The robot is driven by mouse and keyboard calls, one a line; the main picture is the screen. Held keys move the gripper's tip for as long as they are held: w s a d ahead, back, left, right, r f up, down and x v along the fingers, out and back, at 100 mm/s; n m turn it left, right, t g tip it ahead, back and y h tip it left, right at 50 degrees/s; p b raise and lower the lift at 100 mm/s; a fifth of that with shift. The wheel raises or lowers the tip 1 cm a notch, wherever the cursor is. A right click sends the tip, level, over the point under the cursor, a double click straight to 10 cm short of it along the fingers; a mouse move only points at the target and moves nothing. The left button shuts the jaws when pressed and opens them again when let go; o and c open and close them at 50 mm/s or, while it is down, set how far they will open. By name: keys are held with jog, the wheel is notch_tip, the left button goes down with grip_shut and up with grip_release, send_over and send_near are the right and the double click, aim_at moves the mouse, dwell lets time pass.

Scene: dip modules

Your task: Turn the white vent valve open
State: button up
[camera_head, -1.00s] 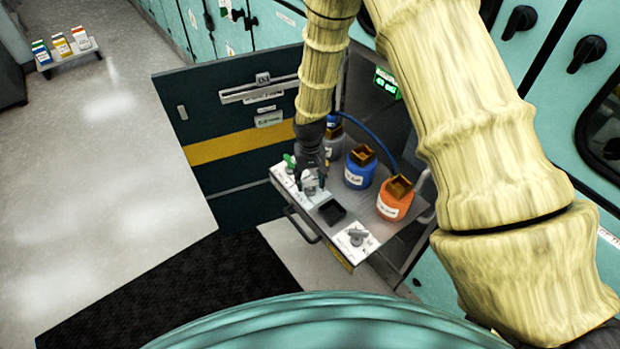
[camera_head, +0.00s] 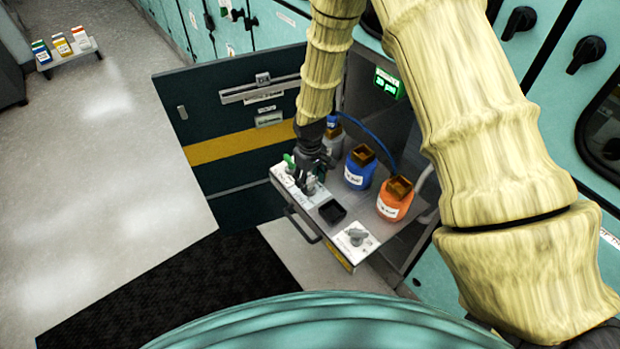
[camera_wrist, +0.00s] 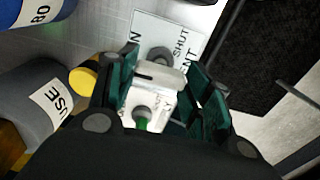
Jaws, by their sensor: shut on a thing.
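The white vent valve (camera_wrist: 160,74) sits between my gripper's fingers in the wrist view, above a white label plate (camera_wrist: 168,30). "SHUT" and parts of other words show on the plate. My gripper (camera_wrist: 160,95) has its dark teal fingers closed on both sides of the valve's handle. In the head view my gripper (camera_head: 311,185) points down at the left part of the pulled-out shelf, and its fingers mostly hide the valve. I cannot tell exactly how far the handle is turned.
A green-handled valve (camera_head: 289,160) stands close beside my gripper. A blue bottle (camera_head: 360,168), an orange bottle (camera_head: 395,198) and a grey bottle stand on the shelf. Another pale valve (camera_head: 356,237) is at its front right. A dark open door (camera_head: 235,115) stands left.

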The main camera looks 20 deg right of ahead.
aim_at(310, 180)
jog(key=o, duration=1)
jog(key=shift+r, duration=0.1)
notch_tip(310, 180, up, 12)
jog(key=shift+f, duration=0.1)
dwell(0.6)
